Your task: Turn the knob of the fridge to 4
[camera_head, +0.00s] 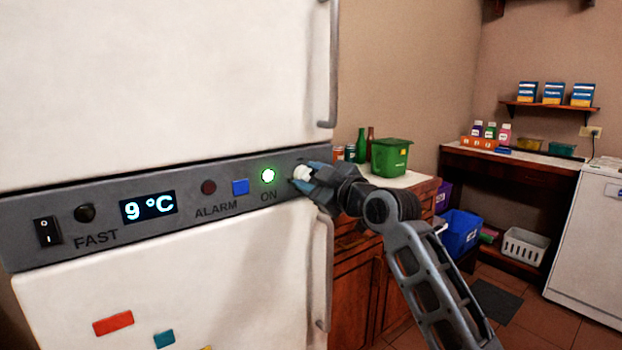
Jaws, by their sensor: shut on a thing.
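The white fridge (150,90) fills the left half of the view, with a grey control panel (110,240) between its upper and lower doors. The panel display (148,206) reads 9 °C, and the ON light (268,176) glows green. A white knob (302,174) sits at the panel's right end.
Door handles (334,65) stick out above and below my gripper. A wooden cabinet with a green bin (391,157) stands close on the right.

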